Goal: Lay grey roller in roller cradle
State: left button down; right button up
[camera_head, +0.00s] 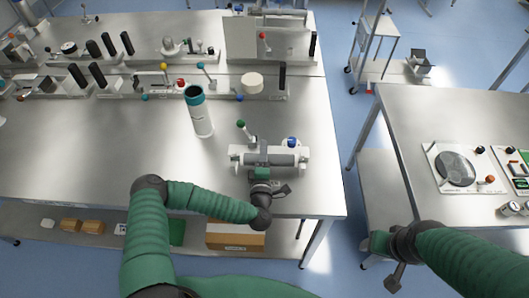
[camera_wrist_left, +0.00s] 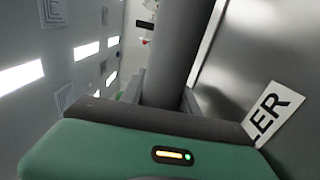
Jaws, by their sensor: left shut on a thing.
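The grey roller (camera_head: 272,159) lies sideways at the front right of the steel table in the head view. It spans between the white end blocks of what looks like the roller cradle (camera_head: 303,158). I cannot tell whether it rests in them or hangs just above. My left gripper (camera_head: 262,174) is shut on the roller's middle from the front side. In the left wrist view the roller (camera_wrist_left: 178,50) runs up from the gripper, beside a white label (camera_wrist_left: 272,112) ending in "ER".
A white cylinder with a teal top (camera_head: 199,112) stands left of the cradle. A green-knobbed lever (camera_head: 243,128) and a blue knob (camera_head: 291,142) stand close behind the roller. Fixtures line the table's back. The front left tabletop is clear. A second table (camera_head: 405,130) stands right.

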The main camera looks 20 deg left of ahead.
pick_arm(q)
jog(key=shift+s+f, duration=0.2)
jog(key=shift+f, duration=0.3)
jog(key=c, duration=0.8)
grip_release()
jog(key=shift+f, duration=0.1)
jog(key=shift+c, duration=0.2)
jog(key=shift+s+f, duration=0.1)
jog(key=shift+s+d, duration=0.15)
jog(key=shift+s, duration=0.1)
jog(key=v, duration=0.5)
jog(key=b+v, duration=0.1)
jog(key=v, duration=0.4)
jog(key=r+v, duration=0.1)
jog(key=v, duration=0.4)
jog(key=shift+s+d+r, duration=0.1)
jog(key=shift+s+r, duration=0.1)
jog(key=shift+s, duration=0.25)
jog(key=shift+w, duration=0.1)
